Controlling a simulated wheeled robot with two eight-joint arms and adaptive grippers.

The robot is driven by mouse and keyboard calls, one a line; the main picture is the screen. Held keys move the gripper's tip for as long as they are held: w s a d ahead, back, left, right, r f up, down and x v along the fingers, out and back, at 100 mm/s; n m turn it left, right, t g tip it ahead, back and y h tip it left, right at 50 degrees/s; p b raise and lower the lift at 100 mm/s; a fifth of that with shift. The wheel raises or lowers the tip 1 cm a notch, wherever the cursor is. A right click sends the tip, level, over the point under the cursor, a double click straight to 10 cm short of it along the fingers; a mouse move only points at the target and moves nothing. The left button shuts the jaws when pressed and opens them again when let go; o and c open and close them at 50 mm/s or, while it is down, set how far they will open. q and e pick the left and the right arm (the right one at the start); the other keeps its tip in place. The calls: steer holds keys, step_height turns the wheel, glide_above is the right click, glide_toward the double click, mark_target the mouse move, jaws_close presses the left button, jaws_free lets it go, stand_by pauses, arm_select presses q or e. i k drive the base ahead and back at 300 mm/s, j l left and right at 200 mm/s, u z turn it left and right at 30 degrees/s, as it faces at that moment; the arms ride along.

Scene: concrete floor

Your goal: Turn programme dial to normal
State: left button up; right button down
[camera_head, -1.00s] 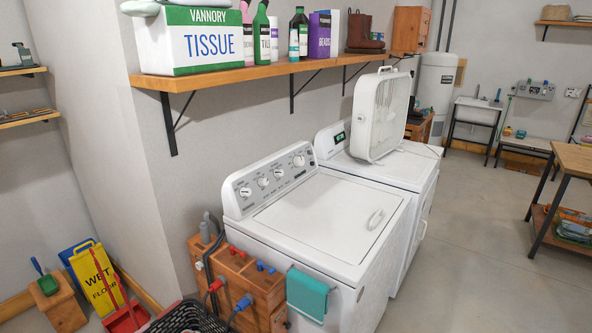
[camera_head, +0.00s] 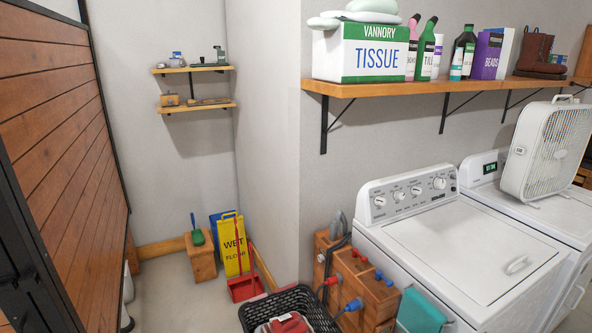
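The white washing machine (camera_head: 465,250) stands in the right half of the head view with its lid closed. Its grey control panel (camera_head: 408,193) at the back carries several round dials. The largest dial (camera_head: 439,183) is at the panel's right end; smaller dials (camera_head: 398,195) sit to its left. The dial labels are too small to read, so I cannot tell which is the programme dial or its setting. Neither of my grippers shows in the view.
A second white machine (camera_head: 545,212) with a box fan (camera_head: 545,150) on top stands to the right. A wooden shelf (camera_head: 400,86) hangs above the panel. A black basket (camera_head: 268,308) and a wooden box with valves (camera_head: 365,290) stand left of the washer. A slatted wooden door (camera_head: 60,150) is far left.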

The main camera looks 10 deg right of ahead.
mark_target(438, 183)
steer(key=l+u, duration=0.45)
steer(key=l, duration=2.25)
